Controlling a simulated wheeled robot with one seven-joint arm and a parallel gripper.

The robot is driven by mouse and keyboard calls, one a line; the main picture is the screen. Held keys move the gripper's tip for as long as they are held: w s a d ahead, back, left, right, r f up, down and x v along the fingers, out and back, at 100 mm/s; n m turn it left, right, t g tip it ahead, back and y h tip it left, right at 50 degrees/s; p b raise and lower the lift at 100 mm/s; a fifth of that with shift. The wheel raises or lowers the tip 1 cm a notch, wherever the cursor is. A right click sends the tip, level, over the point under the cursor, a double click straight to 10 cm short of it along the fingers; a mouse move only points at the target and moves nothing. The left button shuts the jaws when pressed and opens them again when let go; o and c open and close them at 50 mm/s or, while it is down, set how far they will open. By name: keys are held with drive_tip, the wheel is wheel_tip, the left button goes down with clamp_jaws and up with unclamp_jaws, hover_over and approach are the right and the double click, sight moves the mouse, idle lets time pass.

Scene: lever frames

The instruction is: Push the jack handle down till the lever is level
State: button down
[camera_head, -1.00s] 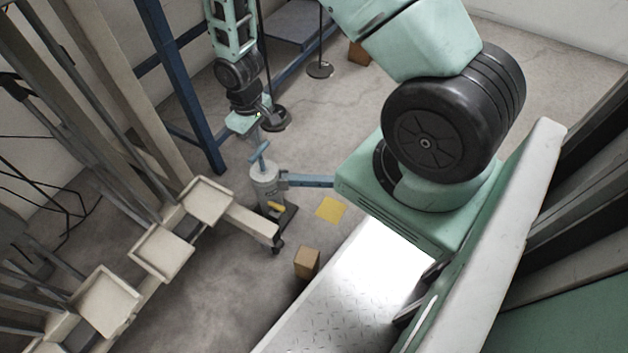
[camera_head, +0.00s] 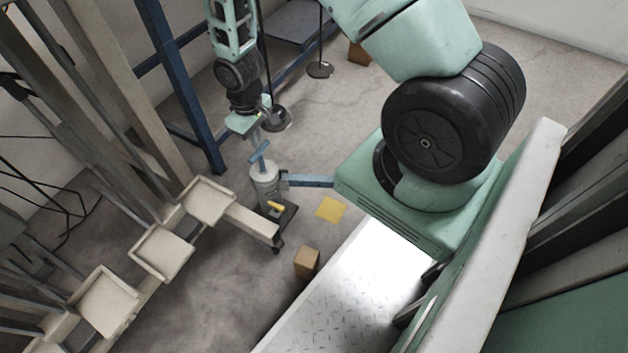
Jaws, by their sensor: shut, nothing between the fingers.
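The jack (camera_head: 265,183) stands on the floor left of my base, a grey cylinder body on a dark foot. A blue handle with a crossbar (camera_head: 259,152) rises from its top. A blue-grey lever bar (camera_head: 310,181) runs from the jack to the right and looks about level, though this steep view makes its tilt hard to judge. My gripper (camera_head: 256,138) is shut and empty, pointing down just above the crossbar. I cannot tell whether it touches the handle. A small yellow part (camera_head: 276,206) shows at the jack's foot.
A yellow square (camera_head: 330,209) and a brown box (camera_head: 307,262) are on the floor right of the jack. A beam with pale trays (camera_head: 161,251) stands at left. A blue post (camera_head: 180,85) rises behind.

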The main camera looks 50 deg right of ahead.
sight(259, 151)
drive_tip(key=shift+f+b, duration=1.5)
drive_tip(key=shift+f, duration=1.25)
drive_tip(key=shift+r, duration=0.15)
wheel_tip(259, 151, up, 9)
drive_tip(key=p, duration=0.9)
drive_tip(key=shift+r, duration=0.15)
